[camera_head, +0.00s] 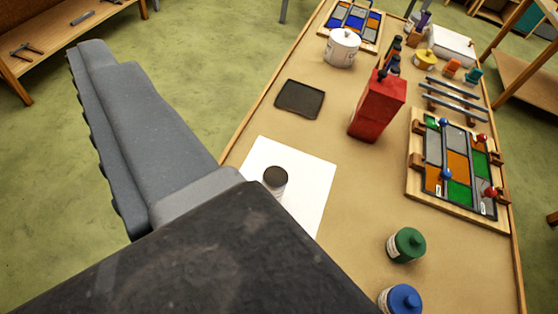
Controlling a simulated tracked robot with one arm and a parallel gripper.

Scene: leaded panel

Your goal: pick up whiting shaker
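A small shaker (275,180) with a dark brown round top and a pale body stands on a white sheet (310,183) near the table's left edge; I take it for the whiting shaker. Its lower part is partly hidden behind the dark block of my arm end. My gripper (150,140) shows as a grey ridged finger reaching up and left, beyond the table's left edge and apart from the shaker. I see only this one finger clearly, so how far the gripper is open does not show. Nothing shows held against it.
A red can (376,105), a dark tray (300,98) and a white pot (342,48) stand farther back. A leaded panel (458,165) in a wooden frame lies right. Green (406,245) and blue (400,300) jars stand front right. The table's middle is clear.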

